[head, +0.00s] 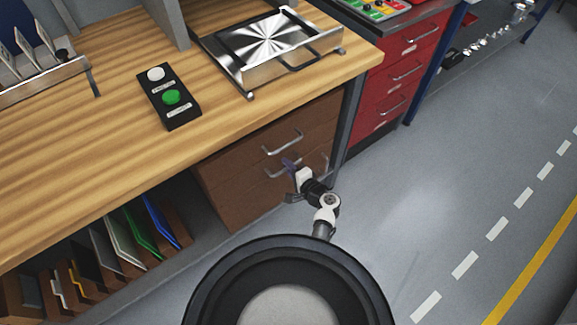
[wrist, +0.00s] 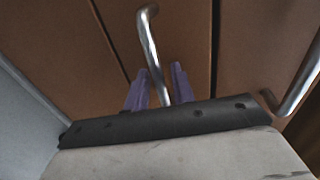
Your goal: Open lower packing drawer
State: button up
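The lower packing drawer (head: 240,199) is a brown front under the wooden bench and looks closed. Its metal bar handle (head: 275,174) is partly hidden by my gripper in the head view. My gripper (head: 289,163) is at this handle. In the wrist view, its two purple fingers (wrist: 159,90) stand apart on either side of the handle (wrist: 148,40), with a gap visible on each side. The handle's near end is hidden behind the gripper body. The upper drawer (head: 240,154) is also closed. Its handle (head: 283,143) shows at the right of the wrist view (wrist: 300,80).
A red drawer cabinet (head: 385,95) stands right of the bench. A rack of coloured folders (head: 120,240) is at lower left. A button box (head: 168,97) and a metal tray fixture (head: 245,78) are on the benchtop (head: 90,150). The grey floor to the right is clear.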

jog(key=shift+c, duration=0.4)
grip_shut()
